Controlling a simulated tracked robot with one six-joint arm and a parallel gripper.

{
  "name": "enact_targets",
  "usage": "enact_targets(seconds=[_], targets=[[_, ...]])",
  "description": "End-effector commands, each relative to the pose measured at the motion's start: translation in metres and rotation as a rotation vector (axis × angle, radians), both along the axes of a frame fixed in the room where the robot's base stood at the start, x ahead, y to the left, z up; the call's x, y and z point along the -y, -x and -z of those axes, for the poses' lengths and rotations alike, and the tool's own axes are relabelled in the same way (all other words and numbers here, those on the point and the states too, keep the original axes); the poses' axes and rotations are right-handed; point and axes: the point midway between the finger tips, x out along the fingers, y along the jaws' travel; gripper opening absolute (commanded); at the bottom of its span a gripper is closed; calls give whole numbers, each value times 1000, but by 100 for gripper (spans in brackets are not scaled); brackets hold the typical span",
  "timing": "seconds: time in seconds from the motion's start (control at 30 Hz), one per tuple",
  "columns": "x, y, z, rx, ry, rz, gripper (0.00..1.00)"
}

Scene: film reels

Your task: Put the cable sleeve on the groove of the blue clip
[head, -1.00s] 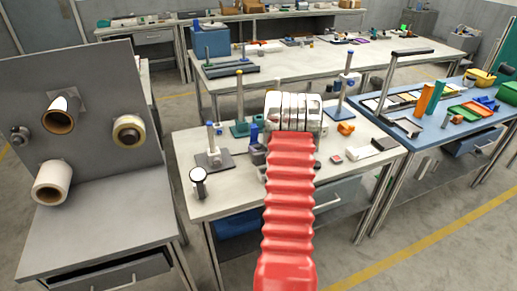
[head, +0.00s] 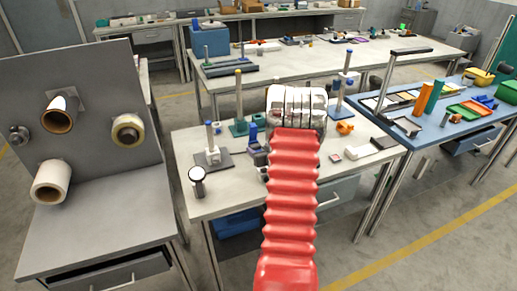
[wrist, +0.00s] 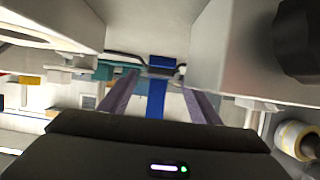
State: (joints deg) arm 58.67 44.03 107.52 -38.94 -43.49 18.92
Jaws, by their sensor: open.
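My gripper (wrist: 160,84) is open in the wrist view, with its two purplish fingers apart. A blue piece (wrist: 157,98) shows as an upright strip between the fingers, with a darker blue block (wrist: 162,62) just beyond it. I cannot tell whether either finger touches it. In the head view a small blue part (head: 252,133) stands on the near table just left of my arm; it may be the blue clip, but its groove cannot be made out. I cannot identify the cable sleeve with certainty. My red arm hides the middle of this table and my fingers in the head view.
The front left top is mostly bare.

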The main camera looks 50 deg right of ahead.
Motion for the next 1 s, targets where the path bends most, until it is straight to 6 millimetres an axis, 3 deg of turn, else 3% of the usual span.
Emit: enact_targets(seconds=[0.53,1.0], targets=[[-38,66,-32,0,1,2,57],[-43,74,-35,0,0,1,57]])
